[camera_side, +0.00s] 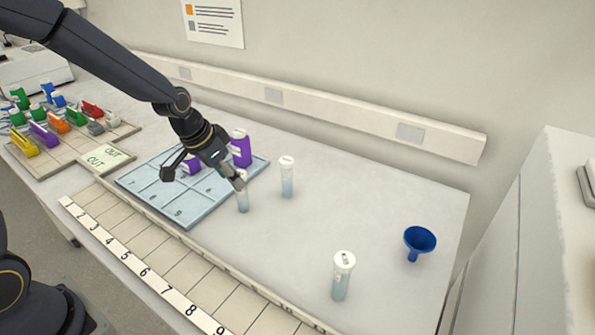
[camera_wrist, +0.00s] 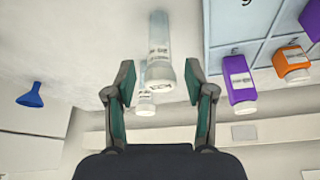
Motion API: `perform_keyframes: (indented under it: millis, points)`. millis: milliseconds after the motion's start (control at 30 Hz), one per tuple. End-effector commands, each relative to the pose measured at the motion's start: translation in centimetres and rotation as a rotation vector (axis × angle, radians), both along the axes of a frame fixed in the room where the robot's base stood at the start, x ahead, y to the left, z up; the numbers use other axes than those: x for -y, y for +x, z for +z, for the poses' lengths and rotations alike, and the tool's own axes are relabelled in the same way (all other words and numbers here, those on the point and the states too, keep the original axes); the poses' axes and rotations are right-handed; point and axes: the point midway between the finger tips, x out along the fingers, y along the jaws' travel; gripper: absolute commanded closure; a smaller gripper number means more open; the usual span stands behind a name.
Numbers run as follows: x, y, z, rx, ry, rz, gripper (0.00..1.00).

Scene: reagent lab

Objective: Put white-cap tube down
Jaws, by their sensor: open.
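A white-cap tube with pale blue liquid (camera_side: 243,199) stands upright on the white bench, just beside the blue tray. My gripper (camera_side: 239,181) is over its top in the side view and hides part of it. In the wrist view my gripper (camera_wrist: 159,82) is open, with the tube (camera_wrist: 159,50) between its two fingers and gaps visible beside it. A second similar tube (camera_side: 287,182) stands behind to the right; it shows partly hidden in the wrist view (camera_wrist: 146,103). A third tube (camera_side: 341,280) stands at the front right.
The blue numbered tray (camera_side: 176,205) holds purple bottles (camera_side: 241,150); an orange bottle (camera_wrist: 291,64) shows in the wrist view. A blue funnel (camera_side: 419,240) is at the right. A numbered tile strip (camera_side: 147,275) lines the front. Bench between tubes and funnel is clear.

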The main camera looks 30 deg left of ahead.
Motion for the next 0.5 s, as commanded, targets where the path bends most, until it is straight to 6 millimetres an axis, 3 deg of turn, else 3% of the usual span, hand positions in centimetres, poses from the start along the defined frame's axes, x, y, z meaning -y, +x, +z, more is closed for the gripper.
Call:
perform_keyframes:
  millis: [100, 367, 500]
  points:
    - [-0.3, -0.9, 2.6, 0.006, 0.001, 0.001, 0.46]
    - [-0.6, -2.3, 5.7, 0.002, 0.002, 0.000, 0.46]
    - [-0.4, -4.5, 8.1, 0.014, 0.022, 0.019, 0.46]
